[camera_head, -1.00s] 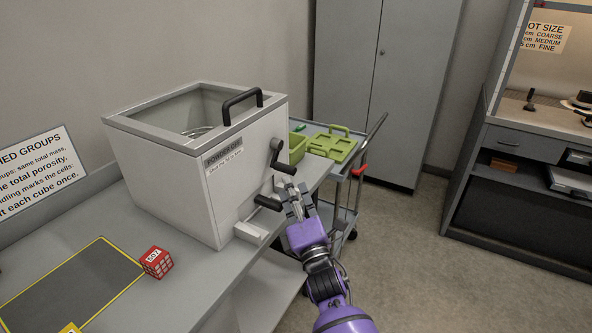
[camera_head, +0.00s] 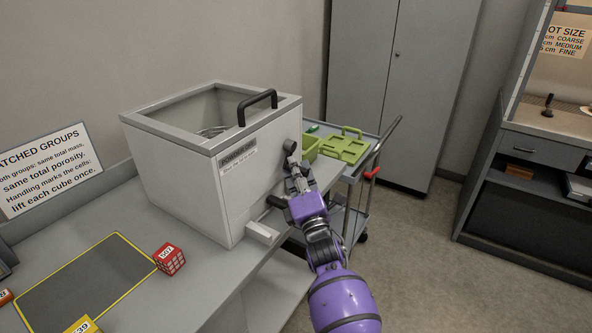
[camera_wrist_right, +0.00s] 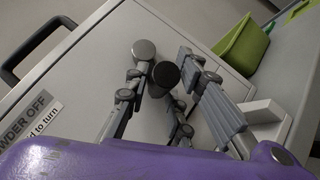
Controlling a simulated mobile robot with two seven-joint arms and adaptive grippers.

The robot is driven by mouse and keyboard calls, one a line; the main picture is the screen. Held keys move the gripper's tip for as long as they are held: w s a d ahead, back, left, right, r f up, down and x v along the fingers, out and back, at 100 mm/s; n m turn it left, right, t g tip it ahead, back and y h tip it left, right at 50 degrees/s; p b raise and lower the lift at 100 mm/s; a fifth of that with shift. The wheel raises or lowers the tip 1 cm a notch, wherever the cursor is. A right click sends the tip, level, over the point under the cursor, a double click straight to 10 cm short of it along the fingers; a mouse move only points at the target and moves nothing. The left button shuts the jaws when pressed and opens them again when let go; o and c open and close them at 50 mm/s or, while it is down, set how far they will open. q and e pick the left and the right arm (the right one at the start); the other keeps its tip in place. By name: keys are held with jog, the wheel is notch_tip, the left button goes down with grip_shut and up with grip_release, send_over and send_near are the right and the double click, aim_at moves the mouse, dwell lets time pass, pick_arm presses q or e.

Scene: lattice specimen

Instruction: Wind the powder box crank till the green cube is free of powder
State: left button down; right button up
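The white powder box (camera_head: 190,180) stands on the bench, with a grey rim, a black top handle and a "POWDER OFF" label. Its crank hub (camera_head: 289,146) is on the right-hand face. My right gripper (camera_head: 297,178) is at the crank, covering much of it. In the wrist view, the crank's dark handle end (camera_wrist_right: 166,74) lies between the spread fingers of my right gripper (camera_wrist_right: 170,88), with a gap visible on the left side. I cannot make out the green cube; the box's inside shows only partly. My left gripper is out of view.
A red cube (camera_head: 169,259) sits by the yellow-edged dark mat (camera_head: 85,285), with a yellow cube (camera_head: 82,325) at its near edge. A trolley (camera_head: 372,160) with green containers (camera_head: 343,147) stands behind my right gripper. A white ledge (camera_head: 263,232) juts from the box's base.

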aim_at(289, 153)
grip_shut()
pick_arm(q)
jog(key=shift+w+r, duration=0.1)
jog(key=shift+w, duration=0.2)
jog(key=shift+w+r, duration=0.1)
